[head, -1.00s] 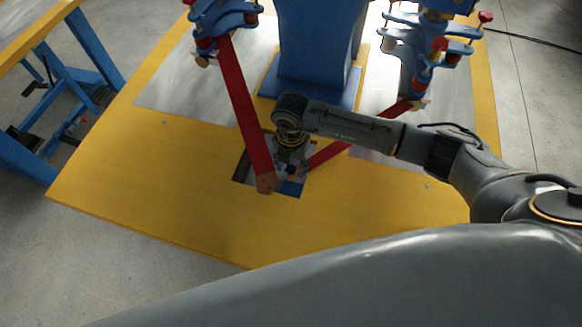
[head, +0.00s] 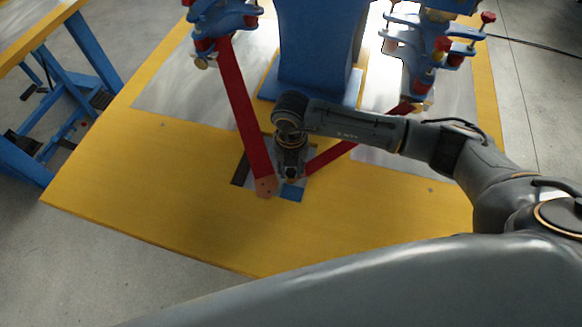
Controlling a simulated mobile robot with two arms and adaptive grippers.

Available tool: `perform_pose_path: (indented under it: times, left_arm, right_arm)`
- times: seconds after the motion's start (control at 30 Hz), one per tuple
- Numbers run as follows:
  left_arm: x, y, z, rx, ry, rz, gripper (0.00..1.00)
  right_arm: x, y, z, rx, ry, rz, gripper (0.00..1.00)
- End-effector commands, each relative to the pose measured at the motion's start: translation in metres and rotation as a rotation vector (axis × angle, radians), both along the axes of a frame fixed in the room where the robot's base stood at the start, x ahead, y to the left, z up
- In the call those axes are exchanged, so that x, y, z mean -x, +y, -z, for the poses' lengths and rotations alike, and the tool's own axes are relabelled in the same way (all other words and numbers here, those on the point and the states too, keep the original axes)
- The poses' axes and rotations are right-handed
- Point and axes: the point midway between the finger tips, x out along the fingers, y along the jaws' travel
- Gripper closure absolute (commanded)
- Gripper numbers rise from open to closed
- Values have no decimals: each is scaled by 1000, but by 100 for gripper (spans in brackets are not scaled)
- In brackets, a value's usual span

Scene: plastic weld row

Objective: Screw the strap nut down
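My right gripper (head: 291,175) points down over the lower ends of two red straps, above a small grey and blue patch in the yellow top. The left red strap (head: 246,118) runs down from a blue clamp to a tip near the gripper. The right red strap (head: 330,157) passes behind my wrist. The strap nut cannot be made out; my wrist and gripper cover that spot. The fingers are too small and dark to tell open from shut. My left gripper is not in view.
A blue column (head: 318,45) stands behind my wrist on the yellow table (head: 140,185). Blue clamps with red knobs (head: 222,18) stand on both sides of it. A blue-legged bench (head: 60,75) is at the far left. The table's front left is clear.

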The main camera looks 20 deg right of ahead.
Motion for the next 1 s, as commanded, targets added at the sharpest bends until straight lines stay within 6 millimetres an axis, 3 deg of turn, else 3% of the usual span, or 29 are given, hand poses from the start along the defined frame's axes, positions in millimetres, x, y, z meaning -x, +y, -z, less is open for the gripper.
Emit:
perform_pose_path:
  times: [0.13,0.23,1.0]
  left_arm:
    - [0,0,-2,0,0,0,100]
    - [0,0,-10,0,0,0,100]
    - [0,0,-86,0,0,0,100]
  right_arm:
    - [1,0,-1,-1,2,30,100]
    - [1,1,-2,-1,3,150,100]
    - [3,1,-3,3,6,1500,100]
